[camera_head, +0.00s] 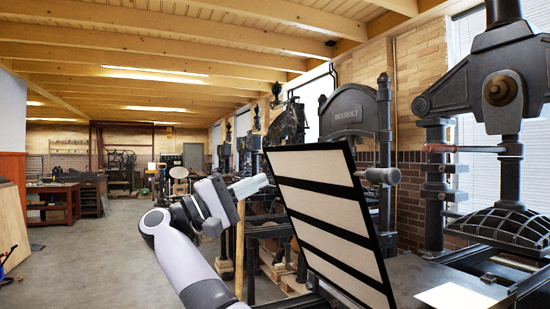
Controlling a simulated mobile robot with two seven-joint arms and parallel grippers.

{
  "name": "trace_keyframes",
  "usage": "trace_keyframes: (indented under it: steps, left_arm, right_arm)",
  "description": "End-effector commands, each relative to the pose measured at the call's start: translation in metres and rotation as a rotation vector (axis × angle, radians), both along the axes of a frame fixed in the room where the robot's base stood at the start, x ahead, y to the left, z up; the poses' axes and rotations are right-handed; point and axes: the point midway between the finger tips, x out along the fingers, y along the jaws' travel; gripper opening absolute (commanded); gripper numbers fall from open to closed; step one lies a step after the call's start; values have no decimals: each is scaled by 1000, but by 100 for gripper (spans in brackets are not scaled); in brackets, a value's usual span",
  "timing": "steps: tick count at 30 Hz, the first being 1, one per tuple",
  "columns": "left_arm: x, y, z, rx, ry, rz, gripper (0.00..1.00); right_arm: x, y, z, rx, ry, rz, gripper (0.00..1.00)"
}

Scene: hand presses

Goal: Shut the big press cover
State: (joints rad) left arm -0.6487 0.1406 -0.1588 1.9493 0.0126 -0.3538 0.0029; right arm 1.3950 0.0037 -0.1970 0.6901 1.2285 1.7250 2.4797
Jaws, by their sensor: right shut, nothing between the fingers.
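The big press cover (322,170) is a black frame with several off-white panels. It stands raised and steeply tilted, its lower end near the left of the dark press bed (405,276). The big black press (508,150) rises at the right. My right gripper (228,200) is at the end of the grey-and-white arm, left of the cover and apart from it in the picture. It is shut and empty; its fingertips are hard to make out. My left gripper is not in view.
A white sheet (455,296) lies on the bed's right part. Another black press (357,112) stands behind the cover, and a grey-brown handle (382,176) shows at the cover's right edge. A wooden post (240,250) stands beside my gripper. The floor (85,262) at left is mostly clear.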

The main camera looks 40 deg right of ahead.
Motion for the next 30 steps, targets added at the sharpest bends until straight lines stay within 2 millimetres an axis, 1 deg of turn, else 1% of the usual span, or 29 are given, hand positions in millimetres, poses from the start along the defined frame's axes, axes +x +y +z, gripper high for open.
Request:
trace_keyframes:
  steps: [5, 8, 15, 21, 27, 30]
  left_arm:
    - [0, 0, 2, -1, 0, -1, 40]
    - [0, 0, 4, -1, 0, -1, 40]
    - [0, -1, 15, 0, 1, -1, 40]
    - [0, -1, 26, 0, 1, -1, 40]
    - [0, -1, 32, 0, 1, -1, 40]
    - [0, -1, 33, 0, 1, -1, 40]
  right_arm:
    - [-5, -8, 6, 11, -34, -2, 0]
    - [-9, -20, 12, 9, -34, -3, 0]
    - [-24, -65, 33, 6, -33, -5, 0]
    - [-35, -100, 48, 7, -29, -5, 0]
    - [-40, -119, 55, 7, -29, -1, 0]
    - [-41, -123, 56, 8, -29, -1, 0]
